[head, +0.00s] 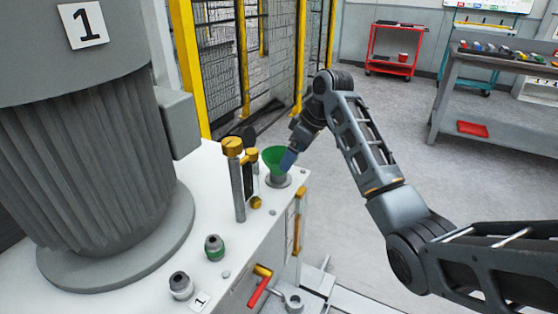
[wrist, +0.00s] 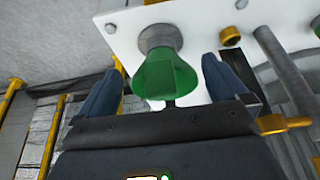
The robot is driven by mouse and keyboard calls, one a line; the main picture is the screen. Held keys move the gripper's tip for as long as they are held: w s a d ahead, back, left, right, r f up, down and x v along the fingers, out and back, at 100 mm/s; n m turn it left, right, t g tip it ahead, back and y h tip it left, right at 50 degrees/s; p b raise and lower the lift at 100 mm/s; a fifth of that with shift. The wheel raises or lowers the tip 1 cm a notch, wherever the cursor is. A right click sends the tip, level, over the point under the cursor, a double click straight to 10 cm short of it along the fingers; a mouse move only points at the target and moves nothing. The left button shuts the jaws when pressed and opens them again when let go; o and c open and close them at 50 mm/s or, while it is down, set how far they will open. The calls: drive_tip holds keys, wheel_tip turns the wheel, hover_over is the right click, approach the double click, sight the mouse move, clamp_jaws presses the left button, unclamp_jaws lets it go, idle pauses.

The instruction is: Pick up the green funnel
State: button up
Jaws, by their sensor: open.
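The green funnel (head: 274,158) stands on a grey round fitting (head: 278,180) near the far right corner of the white machine top. My gripper (head: 290,158) is at the funnel's right side in the head view, and one finger overlaps the funnel there. In the wrist view, the funnel (wrist: 168,76) lies between the two blue fingers of my open gripper (wrist: 160,90). Gaps show on both sides of it, and neither finger appears to touch it.
A brass-capped post (head: 236,180) stands close to the left of the funnel. A large grey motor (head: 90,150) marked 1 fills the left. A yellow-framed mesh fence (head: 250,60) is behind. Open floor lies right.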

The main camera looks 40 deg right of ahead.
drive_tip(key=shift+x, duration=1.25)
drive_tip(key=shift+c, duration=0.5)
drive_tip(key=c, duration=1.6)
